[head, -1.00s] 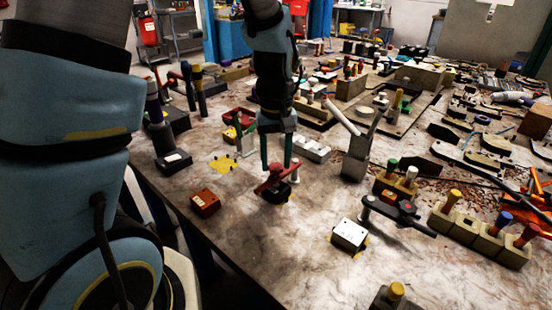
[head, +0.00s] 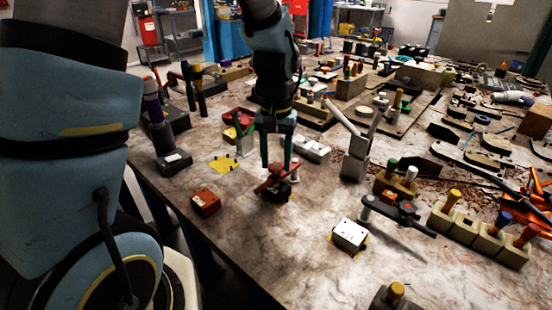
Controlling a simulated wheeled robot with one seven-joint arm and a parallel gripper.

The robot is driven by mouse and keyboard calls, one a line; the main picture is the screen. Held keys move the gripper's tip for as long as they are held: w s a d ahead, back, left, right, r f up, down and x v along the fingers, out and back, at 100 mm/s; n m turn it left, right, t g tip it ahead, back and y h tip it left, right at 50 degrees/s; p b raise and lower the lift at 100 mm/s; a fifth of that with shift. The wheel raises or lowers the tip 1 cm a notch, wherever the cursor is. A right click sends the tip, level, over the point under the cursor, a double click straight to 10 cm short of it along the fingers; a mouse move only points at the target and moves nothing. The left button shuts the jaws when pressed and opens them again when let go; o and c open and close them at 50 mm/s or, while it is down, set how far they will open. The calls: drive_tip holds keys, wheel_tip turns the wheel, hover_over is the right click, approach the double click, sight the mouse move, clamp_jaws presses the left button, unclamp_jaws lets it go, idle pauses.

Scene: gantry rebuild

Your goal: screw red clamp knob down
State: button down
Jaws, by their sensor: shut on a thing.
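The red clamp knob (head: 272,176) sits on top of a small dark block (head: 277,193) on the table, left of the middle. It has several arms spreading out sideways. My gripper (head: 276,165) points straight down from above, its two green fingers on either side of the knob's upper part and shut on it. The contact itself is small and partly hidden by the fingers. A pale post (head: 295,168) stands just right of the knob.
A red-brown block (head: 205,203) lies to the left near the table's edge. A grey holder (head: 355,165) with upright arms stands to the right. Bare table (head: 275,250) lies in front.

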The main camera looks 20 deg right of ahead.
sight(276, 166)
drive_tip(key=shift+c, duration=2.4)
unclamp_jaws()
wheel_tip(276, 166, up, 11)
drive_tip(key=b, duration=0.2)
